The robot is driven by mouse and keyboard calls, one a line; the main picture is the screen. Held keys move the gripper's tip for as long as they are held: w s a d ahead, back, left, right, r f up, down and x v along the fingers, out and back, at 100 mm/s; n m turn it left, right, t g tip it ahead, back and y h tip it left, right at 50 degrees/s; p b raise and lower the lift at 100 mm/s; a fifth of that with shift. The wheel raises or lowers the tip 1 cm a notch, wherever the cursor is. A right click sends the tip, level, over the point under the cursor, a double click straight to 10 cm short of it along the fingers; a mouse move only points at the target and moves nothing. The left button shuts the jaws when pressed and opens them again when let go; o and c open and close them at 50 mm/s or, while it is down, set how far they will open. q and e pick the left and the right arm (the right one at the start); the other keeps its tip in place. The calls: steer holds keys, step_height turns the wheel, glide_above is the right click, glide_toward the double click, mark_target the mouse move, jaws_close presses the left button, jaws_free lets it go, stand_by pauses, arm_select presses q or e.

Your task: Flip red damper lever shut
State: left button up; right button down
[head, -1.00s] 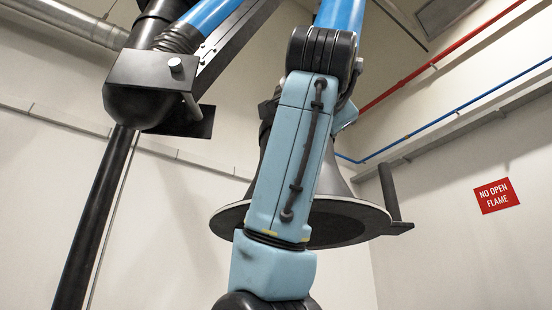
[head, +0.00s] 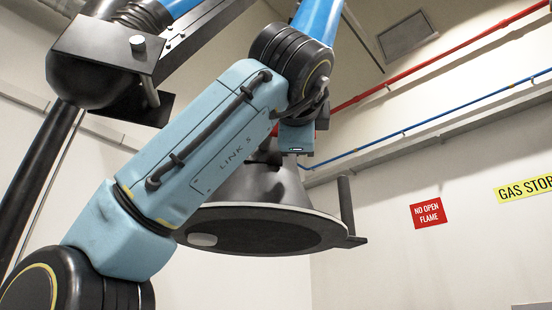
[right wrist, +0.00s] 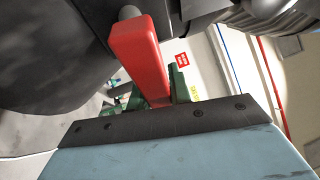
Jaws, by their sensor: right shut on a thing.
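The red damper lever (right wrist: 142,58) is a flat red bar in the right wrist view. It runs from a grey round pivot (right wrist: 129,12) at the top down to the dark front edge of my right gripper (right wrist: 170,120). The gripper is shut on the lever; its fingertips are mostly hidden behind that edge and its light blue body. My left gripper is not in view.
A grey cone-shaped hood (head: 262,181) with a wide dark rim hangs behind my arm. A black box with a pale knob (head: 137,43) is at upper left. Red (head: 440,58) and blue pipes run along the right wall, above a red sign (head: 428,213).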

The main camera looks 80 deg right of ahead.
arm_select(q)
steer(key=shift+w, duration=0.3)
arm_select(e)
steer(key=shift+f, duration=0.1)
steer(key=c, duration=1.3)
jaws_free()
steer(key=shift+s, duration=0.1)
arm_select(q)
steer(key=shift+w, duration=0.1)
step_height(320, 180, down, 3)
steer(key=b, duration=0.2)
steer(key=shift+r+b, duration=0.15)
steer(key=shift+b, duration=0.2)
arm_select(e)
steer(key=a, duration=0.4)
steer(key=a+f, duration=0.1)
steer(key=a, duration=0.3)
steer(key=a+f, duration=0.1)
steer(key=a, duration=0.4)
steer(key=shift+s+f, duration=0.2)
